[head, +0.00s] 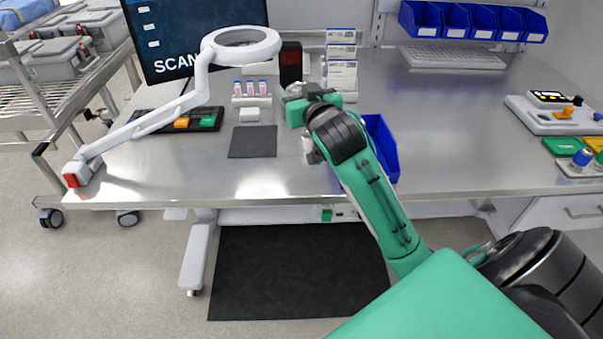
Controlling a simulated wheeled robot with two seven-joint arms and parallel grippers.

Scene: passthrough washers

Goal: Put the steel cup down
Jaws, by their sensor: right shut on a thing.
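My right gripper (308,97) is over the back middle of the steel bench (450,130), seen from behind, with its wrist hiding most of the fingers. It is shut on a small shiny grey thing (294,90), which looks like the steel cup. Only a little of it shows at the gripper's left side. I cannot tell whether it touches the bench. My left gripper is not in view.
A blue bin (382,150) stands right behind my right forearm. A dark mat (253,142), a small vial rack (251,98) and a white magnifier lamp (200,75) are to the left.

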